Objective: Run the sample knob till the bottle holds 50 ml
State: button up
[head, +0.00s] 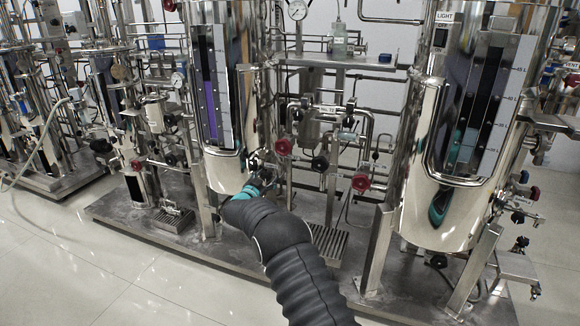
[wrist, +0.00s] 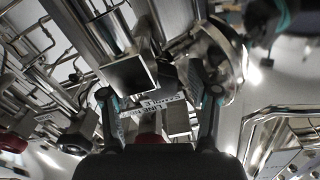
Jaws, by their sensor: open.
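My gripper (head: 262,178) is at the lower right of the left steel tank in the head view, with my arm reaching up from the bottom. In the wrist view my gripper (wrist: 159,98) has its two fingers wide apart. A white label (wrist: 153,105) with upside-down lettering shows between them, partly legible. A red knob (wrist: 150,138) sits below the label, partly hidden by my gripper body. I cannot tell whether it is the sample knob, and I see no finger closed on it. A small clear bottle (head: 338,46) stands on the back shelf; its level is too small to read.
The left tank (head: 228,165) has a purple sight gauge; the right tank (head: 440,215) has a teal one. Red knobs (head: 361,182) and black knobs (head: 320,163) sit on pipes between them. A slatted drain tray (head: 330,246) lies right of my arm. Open floor (head: 120,265) is at left.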

jog(key=shift+r+n+p, duration=0.3)
jog(key=shift+n+p, duration=0.2)
jog(key=shift+p, duration=0.1)
jog(key=b+v, duration=0.2)
jog(key=v, duration=1.2)
jog(key=d+r+n+g+y+b, duration=0.1)
jog(key=d+r+n+y, duration=0.15)
jog(key=r, duration=0.35)
jog(key=d+r+n+y+b, duration=0.1)
jog(key=d+r+y+b, duration=0.15)
jog(key=r+y, duration=0.2)
jog(key=s+d+r+n+g+y+b, duration=0.1)
jog(key=s+d+r, duration=0.1)
jog(key=s+d, duration=0.2)
jog(key=s+d+r+n+g+y+b, duration=0.1)
jog(key=s+d+r+g, duration=0.1)
jog(key=s+d, duration=0.3)
jog(key=s+r, duration=0.1)
jog(key=s, duration=0.3)
jog(key=shift+s+y, duration=0.3)
jog(key=shift+s, duration=0.05)
jog(key=shift+n, duration=0.25)
